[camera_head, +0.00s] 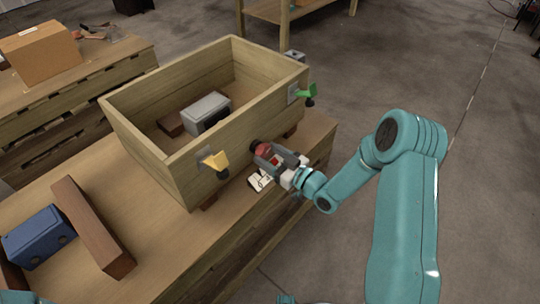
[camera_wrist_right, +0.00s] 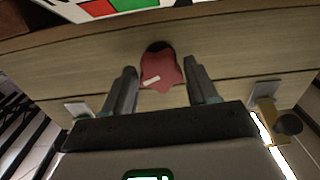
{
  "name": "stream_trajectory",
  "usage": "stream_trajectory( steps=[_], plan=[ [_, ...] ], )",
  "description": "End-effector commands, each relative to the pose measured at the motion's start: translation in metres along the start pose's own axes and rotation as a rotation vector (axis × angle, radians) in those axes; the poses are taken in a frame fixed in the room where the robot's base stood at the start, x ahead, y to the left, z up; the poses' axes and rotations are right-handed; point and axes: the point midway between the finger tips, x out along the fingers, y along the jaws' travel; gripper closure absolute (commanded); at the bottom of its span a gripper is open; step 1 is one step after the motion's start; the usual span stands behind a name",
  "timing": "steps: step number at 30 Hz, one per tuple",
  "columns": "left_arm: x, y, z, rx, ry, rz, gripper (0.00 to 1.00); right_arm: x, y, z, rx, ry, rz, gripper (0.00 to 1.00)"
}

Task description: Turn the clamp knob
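The red lobed clamp knob (camera_wrist_right: 162,71) sits on the front wall of the wooden box, with a small white mark on its face. It also shows in the head view (camera_head: 261,148), partly covered by my gripper. My right gripper (camera_head: 278,158) is at that wall, level with the knob. In the right wrist view its two fingers (camera_wrist_right: 161,80) are apart, one on each side of the knob, with visible gaps, so it is open and not gripping. My left gripper is out of view.
The open wooden box (camera_head: 142,143) holds a grey block (camera_head: 207,108). A yellow lever (camera_head: 215,160) and a green lever (camera_head: 304,91) stick out beside the knob. A printed card (camera_head: 261,181) lies below. A blue block (camera_head: 38,237) and brown bars (camera_head: 92,227) lie at left.

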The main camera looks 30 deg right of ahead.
Motion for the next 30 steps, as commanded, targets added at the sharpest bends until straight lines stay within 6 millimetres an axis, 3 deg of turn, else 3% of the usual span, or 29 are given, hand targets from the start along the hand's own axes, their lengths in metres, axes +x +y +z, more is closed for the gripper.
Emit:
stream_trajectory(
  steps=[1, 3, 14, 30],
  plan=[
    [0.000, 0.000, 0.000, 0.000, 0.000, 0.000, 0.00, 0.000, 0.000, 0.000, 0.000, 0.000, 0.000, 0.60],
    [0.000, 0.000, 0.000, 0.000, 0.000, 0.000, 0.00, 0.000, 0.000, 0.000, 0.000, 0.000, 0.000, 0.80],
    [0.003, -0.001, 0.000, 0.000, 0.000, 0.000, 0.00, -0.001, 0.000, 0.001, 0.056, -0.001, -0.001, 0.80],
    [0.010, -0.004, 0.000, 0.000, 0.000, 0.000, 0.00, -0.001, -0.001, 0.001, 0.402, -0.002, 0.000, 0.80]
  ],
)
